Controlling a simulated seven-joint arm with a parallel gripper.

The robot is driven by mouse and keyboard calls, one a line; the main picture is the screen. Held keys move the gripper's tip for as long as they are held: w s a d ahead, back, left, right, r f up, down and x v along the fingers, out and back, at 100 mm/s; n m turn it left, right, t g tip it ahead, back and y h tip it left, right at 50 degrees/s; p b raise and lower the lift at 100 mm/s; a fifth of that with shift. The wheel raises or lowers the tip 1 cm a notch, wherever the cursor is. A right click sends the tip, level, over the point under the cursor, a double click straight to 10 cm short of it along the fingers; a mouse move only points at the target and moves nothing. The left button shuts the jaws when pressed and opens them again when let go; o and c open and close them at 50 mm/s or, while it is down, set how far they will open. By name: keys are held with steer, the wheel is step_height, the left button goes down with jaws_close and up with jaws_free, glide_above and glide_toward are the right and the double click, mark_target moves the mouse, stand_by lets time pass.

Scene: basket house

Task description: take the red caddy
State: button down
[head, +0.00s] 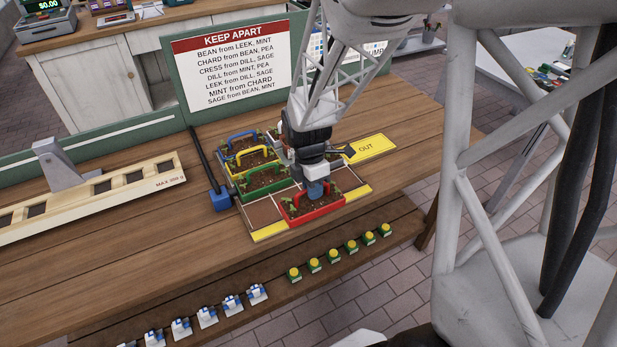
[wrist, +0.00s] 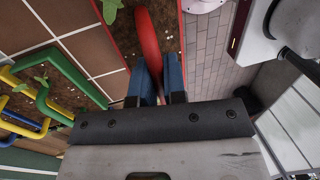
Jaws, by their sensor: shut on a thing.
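The red caddy (head: 313,213) is a low box of soil with small plants and a red handle, at the front of the group of caddies on the table. My gripper (head: 316,190) is above it, its blue fingers at the handle. In the wrist view the two blue fingers (wrist: 158,84) are shut on the red handle (wrist: 148,45), and the red caddy's soil and rim (wrist: 118,35) show beyond. I cannot tell whether the caddy is resting or slightly raised.
Green (head: 266,181), yellow (head: 252,158) and blue (head: 241,140) caddies stand close behind. A yellow OUT strip (head: 368,149) lies to the right. A sign (head: 237,62) stands behind. Small yellow-topped items (head: 333,255) and white-blue items (head: 207,317) line the lower front ledge.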

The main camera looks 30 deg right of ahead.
mark_target(322, 209)
steer(key=shift+s+a+r, duration=0.1)
steer(key=shift+s+a, duration=0.2)
steer(key=shift+s, duration=0.9)
steer(key=shift+s+a+r, duration=0.15)
steer(key=shift+s+a, duration=0.1)
steer(key=shift+s, duration=0.9)
steer(key=shift+s+a+r, duration=0.1)
steer(key=shift+s+a, duration=0.2)
steer(key=shift+s, duration=0.9)
